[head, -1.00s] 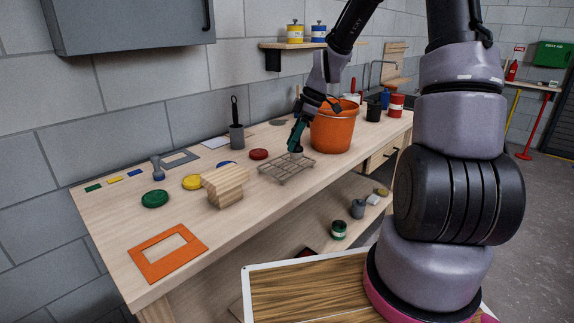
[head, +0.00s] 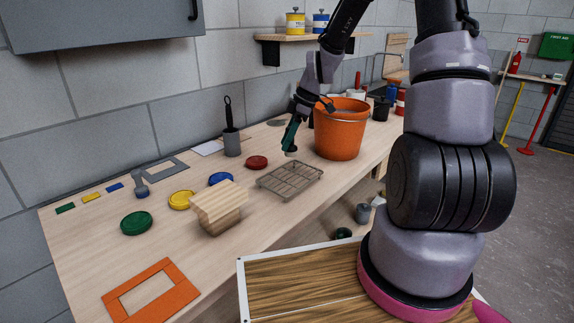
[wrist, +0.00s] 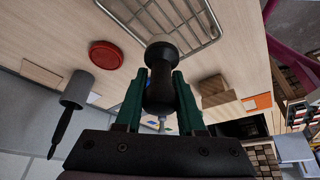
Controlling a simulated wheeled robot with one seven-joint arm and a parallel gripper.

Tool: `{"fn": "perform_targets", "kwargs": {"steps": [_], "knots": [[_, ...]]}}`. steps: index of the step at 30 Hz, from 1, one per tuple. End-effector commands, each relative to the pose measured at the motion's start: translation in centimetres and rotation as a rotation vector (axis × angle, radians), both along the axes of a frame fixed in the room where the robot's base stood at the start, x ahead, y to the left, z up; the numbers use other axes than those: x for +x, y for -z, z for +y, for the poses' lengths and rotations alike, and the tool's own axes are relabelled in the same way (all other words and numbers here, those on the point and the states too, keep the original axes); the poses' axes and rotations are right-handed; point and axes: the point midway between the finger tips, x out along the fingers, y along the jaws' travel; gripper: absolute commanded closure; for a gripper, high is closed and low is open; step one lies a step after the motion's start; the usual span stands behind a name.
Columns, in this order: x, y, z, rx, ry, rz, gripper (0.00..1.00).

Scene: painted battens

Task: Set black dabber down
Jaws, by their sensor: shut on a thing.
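My gripper (head: 289,142) is low over the workbench (head: 85,250), behind the wire rack (head: 290,182) and left of the orange bucket (head: 340,130). In the head view only the lower end of the black dabber (head: 291,153) shows below the fingers. I cannot tell whether it touches the bench. The wire rack also shows in the wrist view (wrist: 165,30), close to the dabber's end.
A red lid (head: 256,162) and a grey pot with a brush (head: 231,142) stand left of my gripper. Yellow (head: 181,200), blue (head: 221,179) and green (head: 136,223) lids, a wooden block (head: 217,207) and an orange frame (head: 150,292) lie further left. Bare bench lies around the red lid.

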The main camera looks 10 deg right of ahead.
Motion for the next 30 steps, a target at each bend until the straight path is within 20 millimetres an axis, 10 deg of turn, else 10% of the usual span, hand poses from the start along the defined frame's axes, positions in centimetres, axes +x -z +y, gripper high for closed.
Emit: {"fn": "perform_targets", "kwargs": {"steps": [16,27,28,30], "knots": [[-0.1,6.9,0.1,0.001,-0.001,0.003,1.00],[0.0,7.5,0.0,0.000,-0.001,0.001,1.00],[0.0,7.6,0.0,0.000,-0.001,0.001,0.58],[0.0,7.5,0.0,0.000,-0.001,0.000,0.32]]}}
